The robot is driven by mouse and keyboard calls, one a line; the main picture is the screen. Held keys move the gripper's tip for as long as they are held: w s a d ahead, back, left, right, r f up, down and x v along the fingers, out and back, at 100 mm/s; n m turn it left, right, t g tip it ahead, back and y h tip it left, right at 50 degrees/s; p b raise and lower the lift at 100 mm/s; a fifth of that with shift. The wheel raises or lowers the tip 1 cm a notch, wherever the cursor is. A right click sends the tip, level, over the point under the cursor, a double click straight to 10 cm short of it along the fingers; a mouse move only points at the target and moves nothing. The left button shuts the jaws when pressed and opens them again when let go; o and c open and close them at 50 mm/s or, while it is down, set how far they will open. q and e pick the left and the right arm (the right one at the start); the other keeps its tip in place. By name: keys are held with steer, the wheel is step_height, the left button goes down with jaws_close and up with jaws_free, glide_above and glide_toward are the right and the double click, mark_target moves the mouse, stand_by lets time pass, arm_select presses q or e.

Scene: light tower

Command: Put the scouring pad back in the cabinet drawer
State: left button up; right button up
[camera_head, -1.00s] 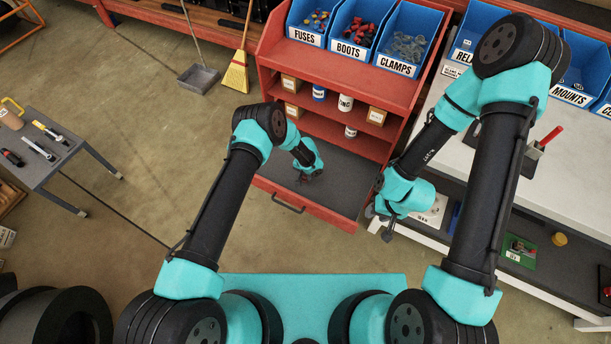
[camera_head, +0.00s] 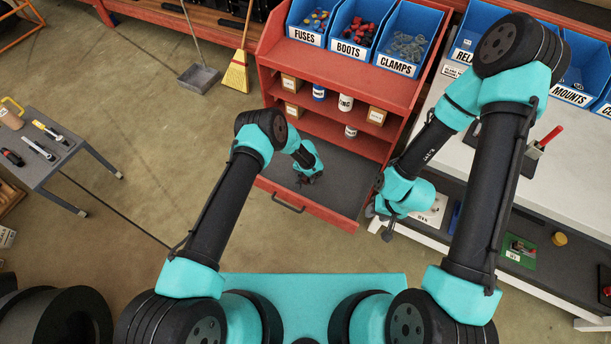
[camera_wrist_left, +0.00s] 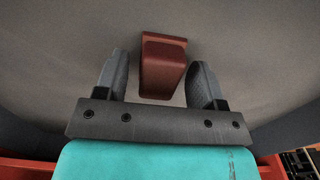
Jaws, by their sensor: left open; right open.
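The scouring pad, a reddish-brown block (camera_wrist_left: 163,68), lies on the grey drawer floor in the left wrist view. My left gripper is open, with one finger on each side of the pad and a visible gap on both sides (camera_wrist_left: 160,82). In the head view this gripper (camera_head: 309,179) is inside the open drawer (camera_head: 342,183) of the red cabinet (camera_head: 275,52), and the pad cannot be made out clearly under it. My right gripper (camera_head: 388,236) is open and empty, beside the white workbench, right of the drawer.
The cabinet shelves above the drawer hold small boxes and cans (camera_head: 345,103); blue bins (camera_head: 355,35) stand on top. The white workbench (camera_head: 575,180) with a lower shelf is on the right. A grey tool table (camera_head: 75,150) is at left. Floor left of the drawer is clear.

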arm_select(q)
steer(key=shift+r, duration=0.1)
step_height(320, 180, up, 12)
stand_by(0.6)
stand_by(0.6)
steer(key=s+a+r+n+h, duration=0.1)
steer(key=s+a+r+n, duration=0.1)
steer(key=s+a+r, duration=0.2)
steer(key=s+a+r+n+h, duration=0.1)
steer(key=s+a+r+n, duration=0.2)
steer(key=s+a, duration=0.8)
steer(key=s+a+r+n+h, duration=0.1)
steer(key=s+a+r, duration=0.5)
steer(key=s, duration=0.7)
steer(key=shift+s+a+r+n+t+h, duration=0.15)
steer(key=shift+a+n+t+h, duration=0.25)
steer(key=shift+a+n, duration=0.3)
steer(key=shift+d, duration=0.1)
steer(key=shift+c, duration=0.4)
